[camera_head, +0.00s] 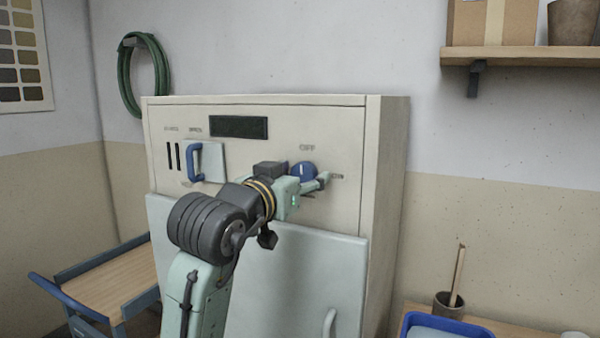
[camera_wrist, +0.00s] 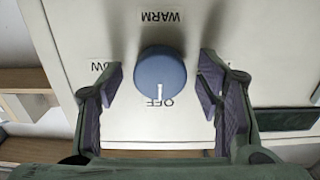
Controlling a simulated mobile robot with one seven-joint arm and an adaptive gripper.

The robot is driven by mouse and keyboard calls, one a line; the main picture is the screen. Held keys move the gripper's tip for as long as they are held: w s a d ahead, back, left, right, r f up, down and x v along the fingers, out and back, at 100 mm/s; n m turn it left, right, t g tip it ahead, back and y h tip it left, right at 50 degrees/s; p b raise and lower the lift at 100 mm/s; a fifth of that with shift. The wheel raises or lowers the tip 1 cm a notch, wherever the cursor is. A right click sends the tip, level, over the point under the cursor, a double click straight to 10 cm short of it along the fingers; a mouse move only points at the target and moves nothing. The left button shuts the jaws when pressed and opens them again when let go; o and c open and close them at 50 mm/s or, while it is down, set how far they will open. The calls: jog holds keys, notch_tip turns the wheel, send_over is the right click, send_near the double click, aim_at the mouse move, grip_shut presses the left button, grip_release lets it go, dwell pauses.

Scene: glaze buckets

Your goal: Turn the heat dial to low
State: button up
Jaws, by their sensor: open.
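The heat dial is a round blue knob (camera_head: 302,171) on the upper right of the cream kiln front (camera_head: 330,130). In the wrist view, which shows the panel upside down, the dial (camera_wrist: 160,76) has a white mark pointing at the OFF label. A WARM label lies opposite OFF, and a partly hidden label ending in "OW" is at the left. My gripper (camera_head: 316,184) is in front of the dial. In the wrist view my open gripper (camera_wrist: 162,92) has one finger on each side of the dial, with gaps between.
A blue handle (camera_head: 195,162) and a dark display (camera_head: 239,127) are on the panel left of the dial. A pale door (camera_head: 290,270) is below. A wooden shelf (camera_head: 540,56) hangs at the right, and a blue tray (camera_head: 440,322) is at the lower right.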

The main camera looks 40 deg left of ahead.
jog(key=shift+c, duration=0.5)
jog(key=c, duration=1.1)
